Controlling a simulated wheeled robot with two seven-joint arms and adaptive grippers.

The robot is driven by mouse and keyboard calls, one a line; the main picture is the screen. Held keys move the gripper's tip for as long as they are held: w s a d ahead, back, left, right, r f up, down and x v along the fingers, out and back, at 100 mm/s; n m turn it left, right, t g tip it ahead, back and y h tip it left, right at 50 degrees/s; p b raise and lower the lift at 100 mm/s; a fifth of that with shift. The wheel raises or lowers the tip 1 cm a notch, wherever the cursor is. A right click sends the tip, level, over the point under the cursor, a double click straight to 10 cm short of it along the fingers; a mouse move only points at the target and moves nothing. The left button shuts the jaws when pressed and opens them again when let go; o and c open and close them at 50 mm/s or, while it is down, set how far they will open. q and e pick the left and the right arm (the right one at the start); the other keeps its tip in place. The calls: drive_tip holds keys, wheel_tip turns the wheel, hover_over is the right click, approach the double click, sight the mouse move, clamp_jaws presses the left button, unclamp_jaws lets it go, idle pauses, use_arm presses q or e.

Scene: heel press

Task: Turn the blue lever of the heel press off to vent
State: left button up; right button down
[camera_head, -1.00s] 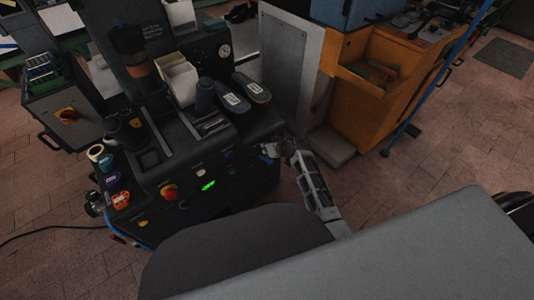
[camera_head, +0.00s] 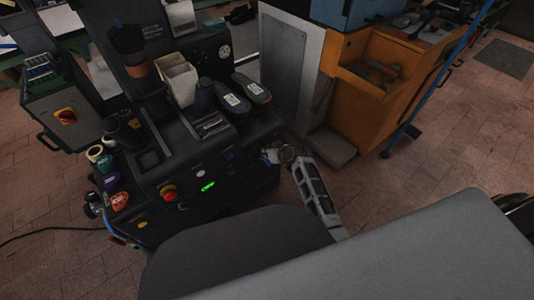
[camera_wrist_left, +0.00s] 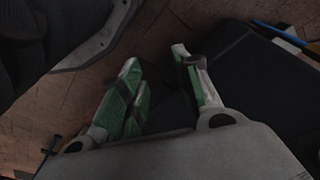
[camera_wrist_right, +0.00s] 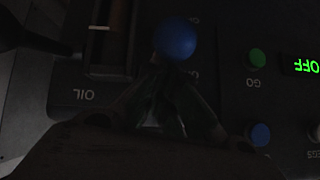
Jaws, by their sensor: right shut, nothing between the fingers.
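The heel press (camera_head: 185,165) is the dark machine left of centre in the head view, with a green lit display (camera_head: 208,186). The blue ball knob (camera_wrist_right: 175,38) of its lever shows at the top middle of the right wrist view. My right gripper (camera_wrist_right: 165,68) is shut and empty, its fingertips close to the knob; I cannot tell whether they touch. In the head view my right gripper (camera_head: 273,155) is at the press's right front corner, and the knob is hard to make out. My left gripper (camera_wrist_left: 160,65) is open and empty above the floor.
The panel has a green button (camera_wrist_right: 257,58), a blue button (camera_wrist_right: 260,134) and a display reading OFF upside down (camera_wrist_right: 307,66). A red knob (camera_head: 169,193) is on the press front. An orange cabinet (camera_head: 385,95) stands at the right; brick floor (camera_head: 450,150) there is free.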

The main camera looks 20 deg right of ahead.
use_arm(q)
drive_tip(key=shift+w+d+r+b, duration=0.1)
drive_tip(key=shift+d+r+b, duration=0.1)
drive_tip(key=shift+r+b, duration=0.3)
drive_tip(key=shift+r, duration=0.15)
